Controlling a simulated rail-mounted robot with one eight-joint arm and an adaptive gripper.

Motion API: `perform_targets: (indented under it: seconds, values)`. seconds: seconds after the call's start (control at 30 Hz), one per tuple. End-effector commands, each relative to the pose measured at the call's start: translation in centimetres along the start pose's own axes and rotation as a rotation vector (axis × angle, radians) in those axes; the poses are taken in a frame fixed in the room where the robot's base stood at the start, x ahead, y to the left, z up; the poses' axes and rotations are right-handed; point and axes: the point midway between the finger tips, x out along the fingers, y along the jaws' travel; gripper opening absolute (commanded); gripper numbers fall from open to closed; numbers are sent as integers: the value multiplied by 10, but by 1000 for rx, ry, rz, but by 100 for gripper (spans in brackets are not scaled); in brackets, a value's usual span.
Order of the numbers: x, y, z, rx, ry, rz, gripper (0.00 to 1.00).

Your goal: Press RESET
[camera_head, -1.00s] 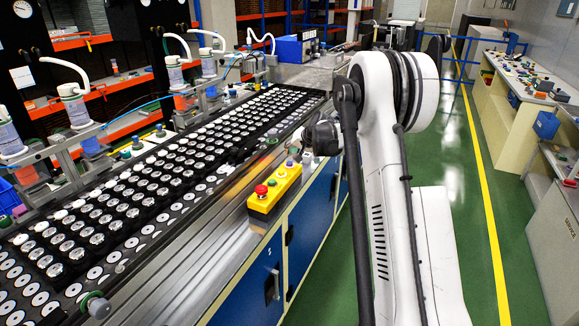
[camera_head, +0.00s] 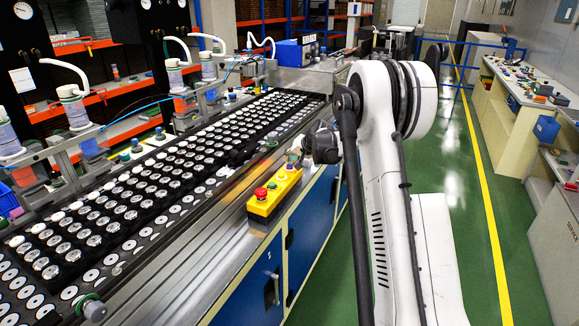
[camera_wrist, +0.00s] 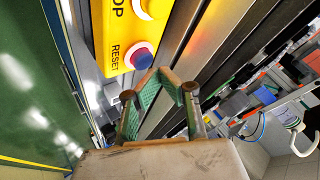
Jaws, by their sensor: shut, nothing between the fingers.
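The yellow control box (camera_head: 262,206) sits on the machine's near edge in the head view, with a red button (camera_head: 261,192) at its near end. In the wrist view the same box (camera_wrist: 108,40) shows at the top, with the printed word RESET. The RESET button (camera_wrist: 142,59) beside that word has a blue-violet cap and a pale rim. My gripper (camera_wrist: 163,73) is shut and empty, its green-padded fingers meeting in a point just right of the button. I cannot tell whether they touch it. In the head view my gripper (camera_head: 293,160) is at the box's far end, partly hiding it.
A conveyor (camera_head: 150,185) with rows of speaker parts runs along the box's left side. Blue cabinet doors (camera_head: 250,290) are below, with green floor (camera_head: 465,250) to the right.

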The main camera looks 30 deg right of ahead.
Motion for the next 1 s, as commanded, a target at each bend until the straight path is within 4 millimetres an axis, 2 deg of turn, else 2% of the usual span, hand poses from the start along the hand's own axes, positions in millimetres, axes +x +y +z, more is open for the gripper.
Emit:
perform_targets:
  seconds: [1.0]
  values:
    - [7,5,5,0,0,0,0]
